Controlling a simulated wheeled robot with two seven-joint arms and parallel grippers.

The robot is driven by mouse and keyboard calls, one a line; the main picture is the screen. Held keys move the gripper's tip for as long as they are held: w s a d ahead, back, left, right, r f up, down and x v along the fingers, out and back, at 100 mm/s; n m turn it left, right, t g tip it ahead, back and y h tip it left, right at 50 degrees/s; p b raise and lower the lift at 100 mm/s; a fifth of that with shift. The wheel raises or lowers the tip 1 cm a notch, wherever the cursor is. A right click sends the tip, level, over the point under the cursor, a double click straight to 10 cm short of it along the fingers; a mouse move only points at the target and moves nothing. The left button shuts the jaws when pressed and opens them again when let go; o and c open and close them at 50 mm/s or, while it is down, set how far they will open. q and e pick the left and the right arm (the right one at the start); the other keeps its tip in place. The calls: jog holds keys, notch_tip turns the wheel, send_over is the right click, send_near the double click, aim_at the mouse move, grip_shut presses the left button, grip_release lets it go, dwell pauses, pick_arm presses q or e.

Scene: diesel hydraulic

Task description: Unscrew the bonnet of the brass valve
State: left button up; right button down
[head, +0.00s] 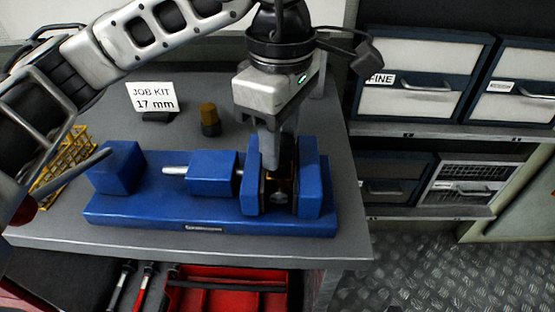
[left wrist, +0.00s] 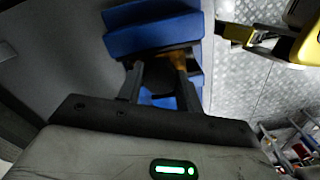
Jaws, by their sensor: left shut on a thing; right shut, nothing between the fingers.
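The brass valve (head: 283,186) sits between the jaws of the blue vise (head: 210,222) on the bench, mostly hidden by the jaws and my gripper. My left gripper (head: 277,158) points down from above at the vise's right end. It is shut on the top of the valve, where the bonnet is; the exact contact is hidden. In the left wrist view, the fingers (left wrist: 158,68) reach down to the brass part (left wrist: 179,61) between the blue jaws. My right gripper does not show in either view.
A small brass-topped piece (head: 209,117) and a "JOB KIT 17 mm" card (head: 153,97) stand behind the vise. A yellow rack (head: 62,168) is at the left. A red tray (head: 225,290) lies below the bench front. Drawers (head: 425,90) fill the shelves at right.

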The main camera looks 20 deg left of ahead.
pick_arm(q)
jog(key=n, duration=0.3)
jog(key=shift+n, duration=0.4)
jog(key=n, duration=0.8)
jog(key=shift+n, duration=0.4)
jog(key=n, duration=0.5)
jog(key=o, duration=0.8)
jog(key=shift+c, duration=0.2)
